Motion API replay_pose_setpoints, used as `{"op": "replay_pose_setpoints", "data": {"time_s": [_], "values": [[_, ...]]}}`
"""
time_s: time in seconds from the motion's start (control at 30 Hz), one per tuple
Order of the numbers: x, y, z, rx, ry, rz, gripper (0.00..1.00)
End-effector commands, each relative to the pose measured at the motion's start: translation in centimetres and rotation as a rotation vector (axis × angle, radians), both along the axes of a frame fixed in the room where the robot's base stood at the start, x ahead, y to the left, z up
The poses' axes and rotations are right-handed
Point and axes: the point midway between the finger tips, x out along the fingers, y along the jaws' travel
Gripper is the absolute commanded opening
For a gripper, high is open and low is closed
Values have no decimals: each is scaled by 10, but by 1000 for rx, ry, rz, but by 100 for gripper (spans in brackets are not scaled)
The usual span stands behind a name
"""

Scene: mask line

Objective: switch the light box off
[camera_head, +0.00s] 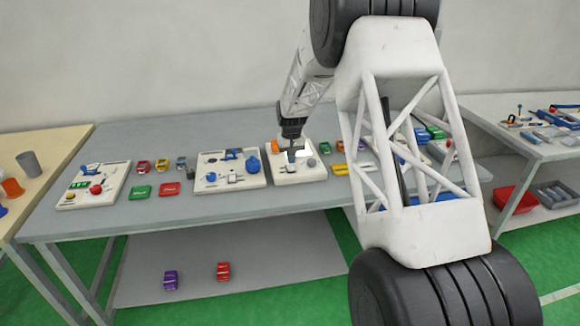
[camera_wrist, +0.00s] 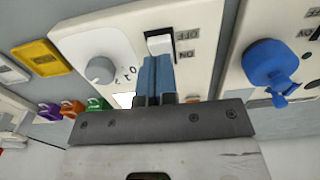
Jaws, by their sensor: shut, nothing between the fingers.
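The light box (camera_head: 298,174) is a white panel on the grey table, under my gripper (camera_head: 291,154). In the wrist view the light box (camera_wrist: 215,25) shows a grey round dial (camera_wrist: 100,70) and a white rocker switch (camera_wrist: 160,44) with OFF and ON lettering beside it. My gripper's blue fingers (camera_wrist: 156,80) are shut together and empty, with their tips right at the near edge of the switch. I cannot tell whether they touch it. A bright white patch (camera_wrist: 122,99) shows beside the fingers, partly hidden by my gripper.
A panel with a blue knob (camera_head: 251,165) stands close on the left; the knob (camera_wrist: 268,62) is at the right in the wrist view. Small coloured cars and tags lie around the panels. Another panel (camera_head: 93,185) is at the far left.

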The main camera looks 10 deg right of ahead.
Motion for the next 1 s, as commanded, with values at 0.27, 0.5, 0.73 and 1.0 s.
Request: {"op": "replay_pose_setpoints", "data": {"time_s": [0.27, 0.5, 0.73, 1.0], "values": [[0, 0, -3, 0, 0, 0, 0], [0, 0, -5, 0, 0, 0, 0], [0, 0, -8, 0, 0, 0, 0], [0, 0, -11, 0, 0, 0, 0]]}}
